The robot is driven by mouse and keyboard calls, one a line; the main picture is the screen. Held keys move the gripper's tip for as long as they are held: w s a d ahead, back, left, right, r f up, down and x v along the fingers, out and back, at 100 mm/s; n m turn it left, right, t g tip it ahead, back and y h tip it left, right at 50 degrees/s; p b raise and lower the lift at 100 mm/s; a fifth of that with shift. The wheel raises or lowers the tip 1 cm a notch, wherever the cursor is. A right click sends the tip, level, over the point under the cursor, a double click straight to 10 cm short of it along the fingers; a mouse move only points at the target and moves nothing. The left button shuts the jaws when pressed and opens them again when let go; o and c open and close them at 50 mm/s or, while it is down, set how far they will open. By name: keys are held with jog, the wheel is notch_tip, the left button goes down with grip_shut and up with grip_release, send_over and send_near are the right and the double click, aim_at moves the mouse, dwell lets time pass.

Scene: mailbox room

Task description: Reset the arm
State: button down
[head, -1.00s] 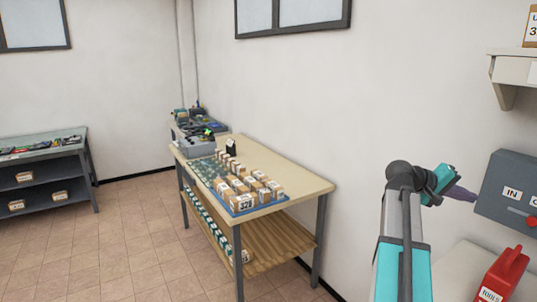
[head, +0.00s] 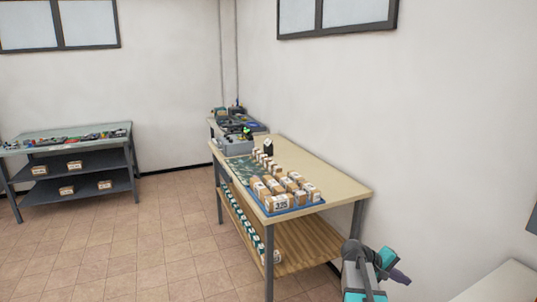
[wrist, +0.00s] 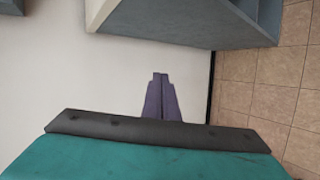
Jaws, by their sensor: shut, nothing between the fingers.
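My gripper (head: 399,277) shows at the lower right of the head view, at the end of my teal and grey arm. In the wrist view its two purple fingers (wrist: 160,78) lie together, shut and empty. They point away in front of the white wall, touching nothing that I can see.
A wooden table (head: 335,178) with several small boxes on a blue tray (head: 272,208) stands in the middle. A grey workbench (head: 75,143) with shelves is at the left. A grey furniture piece (wrist: 190,22) fills the top of the wrist view. The tiled floor (head: 140,235) is clear.

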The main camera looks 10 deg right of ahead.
jog(key=s+a+f+n+y, duration=0.2)
jog(key=s+a+f, duration=0.2)
jog(key=a+f, duration=0.8)
jog(key=s+a+f+n+y, duration=0.15)
jog(key=s+a+f, duration=0.25)
jog(key=a+f, duration=0.8)
jog(key=s+a+f+m+g+y, duration=0.1)
jog(key=s+a+f+g+y, duration=0.1)
jog(key=s+a+f, duration=0.5)
jog(key=s+a+f+m+g+y, duration=0.1)
jog(key=s+a+f+y, duration=0.4)
jog(key=s+a, duration=0.7)
jog(key=shift+s+f+g, duration=0.5)
jog(key=shift+s+f, duration=0.6)
jog(key=shift+f, duration=0.05)
jog(key=shift+a+m, duration=0.1)
jog(key=shift+m, duration=0.15)
